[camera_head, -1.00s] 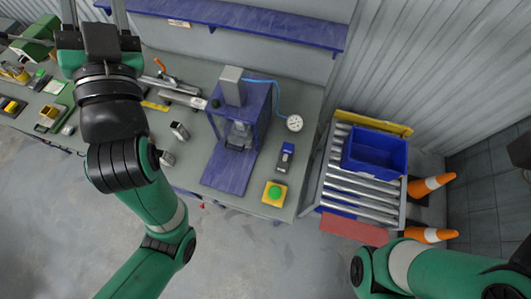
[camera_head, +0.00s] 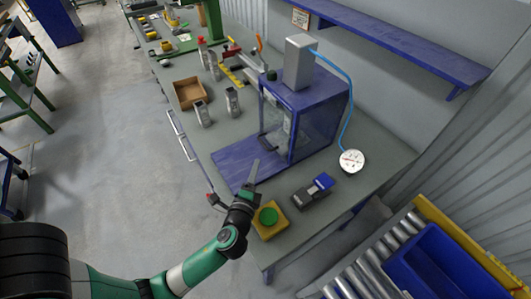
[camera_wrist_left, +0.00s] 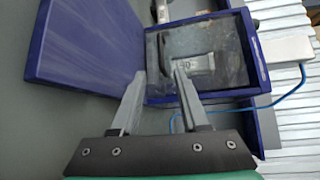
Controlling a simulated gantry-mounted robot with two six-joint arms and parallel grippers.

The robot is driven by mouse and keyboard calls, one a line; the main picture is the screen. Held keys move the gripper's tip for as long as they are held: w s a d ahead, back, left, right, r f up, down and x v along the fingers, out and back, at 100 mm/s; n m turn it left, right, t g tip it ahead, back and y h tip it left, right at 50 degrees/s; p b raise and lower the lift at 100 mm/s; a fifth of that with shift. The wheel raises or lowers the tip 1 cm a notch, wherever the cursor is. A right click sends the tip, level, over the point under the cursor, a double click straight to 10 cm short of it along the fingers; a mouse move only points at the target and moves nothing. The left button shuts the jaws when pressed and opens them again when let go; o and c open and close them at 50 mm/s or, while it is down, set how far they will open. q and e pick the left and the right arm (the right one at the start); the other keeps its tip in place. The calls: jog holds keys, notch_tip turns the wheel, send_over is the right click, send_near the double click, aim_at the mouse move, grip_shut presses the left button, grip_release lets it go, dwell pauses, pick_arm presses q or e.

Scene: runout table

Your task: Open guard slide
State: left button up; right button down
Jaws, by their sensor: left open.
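The press is a blue frame (camera_head: 325,115) with a grey block on top, standing on a blue base plate (camera_head: 232,168). A clear guard panel (camera_head: 279,115) covers its front, with a metal part visible behind it. In the left wrist view, the guard (camera_wrist_left: 222,62) sits inside the blue frame, beyond the fingers. My left gripper (camera_head: 257,165) is over the near edge of the base plate, in front of the guard. Its fingers (camera_wrist_left: 161,74) are open with nothing between them. Whether a fingertip touches the guard cannot be told. My right gripper is out of view.
A green button on a yellow box (camera_head: 269,220) is close to my left wrist. A black and blue device (camera_head: 313,192) and a round gauge (camera_head: 352,161) with a blue hose lie to the right. A wooden tray (camera_head: 188,92) and a blue bin (camera_head: 440,265) flank the area.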

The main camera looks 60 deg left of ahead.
pick_arm(q)
jog(key=b+x, duration=0.1)
jog(key=x, duration=1)
jog(key=shift+a+b, duration=0.15)
jog(key=shift+b, duration=0.25)
grip_shut()
dwell(0.7)
